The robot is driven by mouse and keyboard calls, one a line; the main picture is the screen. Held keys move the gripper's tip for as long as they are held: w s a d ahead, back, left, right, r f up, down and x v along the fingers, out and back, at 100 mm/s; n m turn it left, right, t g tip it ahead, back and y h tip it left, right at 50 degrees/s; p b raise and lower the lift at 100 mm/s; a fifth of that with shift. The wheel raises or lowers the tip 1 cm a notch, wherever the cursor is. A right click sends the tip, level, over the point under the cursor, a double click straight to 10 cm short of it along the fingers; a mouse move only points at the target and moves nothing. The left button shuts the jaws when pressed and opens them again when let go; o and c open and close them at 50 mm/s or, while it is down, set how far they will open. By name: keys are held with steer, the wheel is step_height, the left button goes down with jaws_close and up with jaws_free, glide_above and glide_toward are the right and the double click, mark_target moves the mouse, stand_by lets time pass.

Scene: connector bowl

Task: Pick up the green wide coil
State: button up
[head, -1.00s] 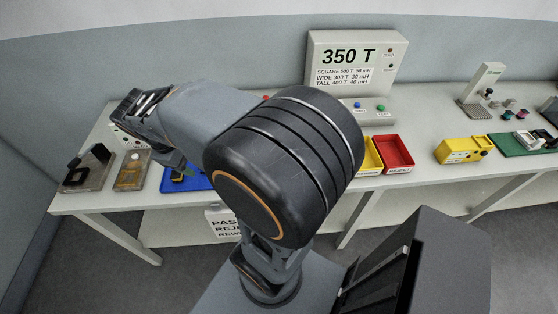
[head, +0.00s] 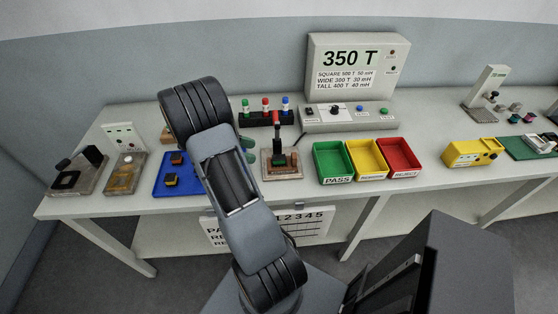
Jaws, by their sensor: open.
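My gripper (head: 248,149) is mostly hidden behind my own arm. Two dark green finger-like parts show apart from each other at the arm's right side, so it looks open, with nothing seen between them. I cannot clearly make out a green wide coil. The blue tray (head: 165,188) left of my arm holds small dark pieces with orange tops (head: 171,180), and my arm hides its right part. A small fixture (head: 282,174) with a black upright lever stands just right of the gripper. It carries small brownish and dark parts, too small to tell.
A black rack (head: 266,119) with green, red and blue tops stands behind. Right of the fixture are the green PASS bin (head: 333,180), a yellow bin (head: 367,175) and the red bin (head: 400,172), all seemingly empty. The display box (head: 358,65) stands at the back.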

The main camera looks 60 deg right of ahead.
mark_target(277, 157)
steer(key=shift+p+x, duration=0.7)
steer(key=shift+x, duration=3.6)
steer(key=shift+a+f, duration=0.1)
steer(key=shift+f, duration=0.05)
steer(key=shift+c, duration=0.4)
steer(key=c, duration=1)
